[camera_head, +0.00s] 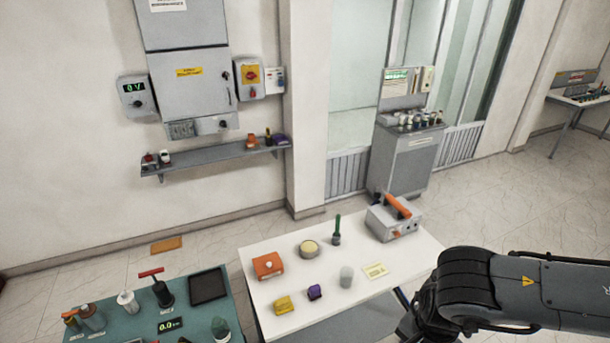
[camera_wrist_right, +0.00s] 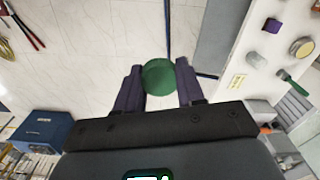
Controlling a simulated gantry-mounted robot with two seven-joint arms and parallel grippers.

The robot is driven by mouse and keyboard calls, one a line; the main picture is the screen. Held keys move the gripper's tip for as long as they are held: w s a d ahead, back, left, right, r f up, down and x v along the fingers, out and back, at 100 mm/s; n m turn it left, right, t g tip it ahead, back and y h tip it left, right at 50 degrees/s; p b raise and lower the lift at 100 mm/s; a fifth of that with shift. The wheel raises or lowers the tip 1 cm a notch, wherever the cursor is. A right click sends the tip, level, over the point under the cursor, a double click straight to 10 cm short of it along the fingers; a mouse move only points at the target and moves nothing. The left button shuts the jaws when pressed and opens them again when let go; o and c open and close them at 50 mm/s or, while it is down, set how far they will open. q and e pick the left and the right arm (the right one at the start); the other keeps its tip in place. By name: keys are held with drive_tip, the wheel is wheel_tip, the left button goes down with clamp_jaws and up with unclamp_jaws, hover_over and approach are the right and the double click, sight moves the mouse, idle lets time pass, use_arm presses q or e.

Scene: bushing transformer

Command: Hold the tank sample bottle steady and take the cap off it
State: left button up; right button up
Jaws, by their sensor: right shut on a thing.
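My right gripper (camera_wrist_right: 158,88) has its two purple fingers on either side of a green round thing (camera_wrist_right: 159,76) and is shut on it. The thing is seen end-on, with floor behind it. I cannot tell whether it is the sample bottle or only its cap. In the head view my right arm comes in from the right, in front of the white table, and its gripper is not visible. A dark green item (camera_head: 220,328) stands on the teal table at the bottom edge; I cannot tell what it is. My left gripper is not in view.
The white table (camera_head: 262,246) holds an orange box (camera_head: 268,265), a grey cup (camera_head: 346,277), a purple block (camera_head: 315,292) and a grey instrument (camera_head: 394,218). The teal table (camera_head: 190,320) carries several tools. A blue box (camera_wrist_right: 40,130) is at lower left in the wrist view.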

drive_tip(key=shift+a+r, duration=0.1)
drive_tip(key=shift+r, duration=0.25)
drive_tip(key=shift+r, duration=0.1)
